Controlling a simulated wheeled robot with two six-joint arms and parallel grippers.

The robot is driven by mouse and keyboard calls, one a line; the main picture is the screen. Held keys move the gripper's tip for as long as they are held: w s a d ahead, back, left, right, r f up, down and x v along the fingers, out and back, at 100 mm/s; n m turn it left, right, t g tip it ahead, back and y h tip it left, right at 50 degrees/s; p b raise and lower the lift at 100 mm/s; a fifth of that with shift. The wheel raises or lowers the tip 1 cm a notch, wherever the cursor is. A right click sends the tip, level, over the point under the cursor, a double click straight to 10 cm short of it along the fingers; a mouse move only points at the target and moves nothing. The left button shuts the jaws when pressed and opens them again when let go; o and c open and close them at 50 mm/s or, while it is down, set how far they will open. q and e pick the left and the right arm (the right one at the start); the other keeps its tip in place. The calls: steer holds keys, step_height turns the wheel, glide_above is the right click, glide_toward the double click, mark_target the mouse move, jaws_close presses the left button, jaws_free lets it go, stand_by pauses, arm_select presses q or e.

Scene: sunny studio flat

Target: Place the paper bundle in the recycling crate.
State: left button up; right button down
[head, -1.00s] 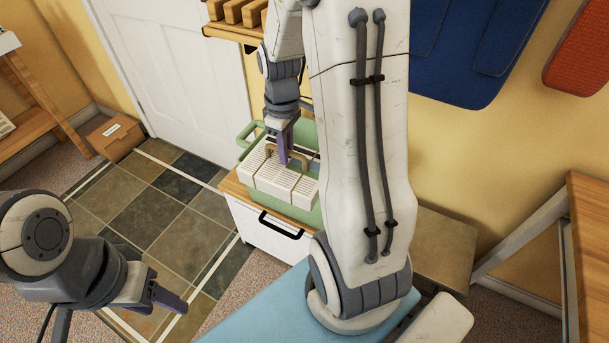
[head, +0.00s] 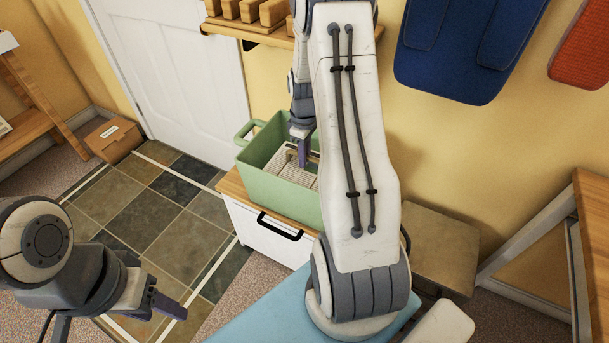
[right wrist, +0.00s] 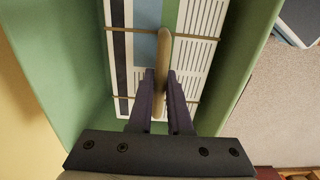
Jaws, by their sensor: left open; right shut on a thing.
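The green recycling crate (head: 286,188) stands on a white cabinet with a wooden top, beside the door. The paper bundle (head: 293,171) is inside the crate's walls, partly hidden by my right arm. In the right wrist view, the bundle (right wrist: 196,60) shows striped paper with twine bands and a tan handle, with green crate walls (right wrist: 50,70) on both sides. My right gripper (right wrist: 160,85) is shut on the bundle's handle; it also shows in the head view (head: 303,160). Whether the bundle touches the crate floor cannot be told. My left gripper (head: 168,306) is open and empty, over the floor at lower left.
The white cabinet (head: 262,230) has a black handle. A cardboard box (head: 113,139) sits on the floor by the door (head: 170,70). A wall shelf (head: 250,28) hangs above the crate. A wooden table (head: 590,220) stands at right.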

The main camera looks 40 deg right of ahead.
mark_target(304, 174)
steer(key=shift+f+b, duration=0.65)
steer(key=shift+f, duration=2.7)
steer(key=shift+f, duration=0.1)
steer(key=shift+f, duration=0.5)
steer(key=c, duration=0.8)
jaws_free()
steer(key=shift+c, duration=0.2)
